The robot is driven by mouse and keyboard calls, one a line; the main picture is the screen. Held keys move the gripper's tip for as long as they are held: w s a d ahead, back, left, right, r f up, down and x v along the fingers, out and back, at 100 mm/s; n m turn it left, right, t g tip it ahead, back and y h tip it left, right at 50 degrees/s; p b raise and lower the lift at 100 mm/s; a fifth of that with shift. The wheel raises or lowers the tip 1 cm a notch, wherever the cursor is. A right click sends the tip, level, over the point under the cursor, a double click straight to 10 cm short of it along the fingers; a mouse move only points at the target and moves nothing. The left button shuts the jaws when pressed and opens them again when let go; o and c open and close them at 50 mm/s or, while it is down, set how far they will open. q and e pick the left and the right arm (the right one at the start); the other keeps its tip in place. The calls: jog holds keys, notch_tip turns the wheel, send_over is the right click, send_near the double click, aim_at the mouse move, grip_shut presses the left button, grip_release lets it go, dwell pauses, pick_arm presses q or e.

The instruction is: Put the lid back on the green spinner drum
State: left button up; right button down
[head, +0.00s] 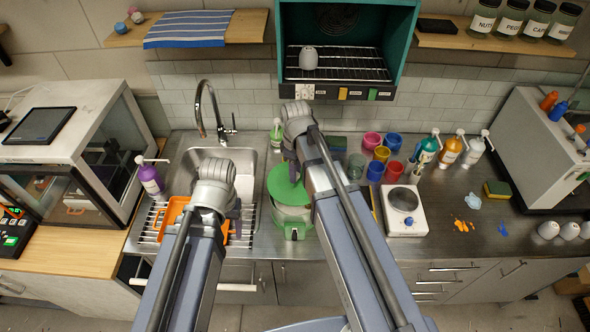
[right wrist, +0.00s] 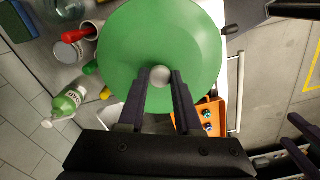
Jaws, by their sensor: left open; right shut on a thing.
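The green lid (head: 282,186) is a round disc with a pale knob (right wrist: 160,77). My right gripper (head: 293,172) is shut on that knob, and the lid (right wrist: 160,35) fills the top middle of the right wrist view. The green spinner drum (head: 293,228) stands on the counter just right of the sink, below the lid. Part of its pale upper body shows under the lid's near edge. I cannot tell whether the lid touches the drum. My left gripper (head: 233,216) is open and empty, near the orange tray left of the drum.
The orange tray (head: 172,212) sits on a wire rack by the sink (head: 240,160).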

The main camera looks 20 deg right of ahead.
jog(key=shift+w+f, duration=0.1)
jog(key=shift+f, duration=0.4)
notch_tip(320, 180, down, 2)
jog(key=b, duration=0.2)
jog(key=shift+b, duration=0.35)
notch_tip(320, 180, down, 3)
jog(key=b, duration=0.3)
jog(key=shift+f, duration=0.15)
dwell(0.9)
jog(key=c, duration=0.5)
grip_release()
jog(key=shift+o, duration=0.2)
jog(key=o, duration=0.4)
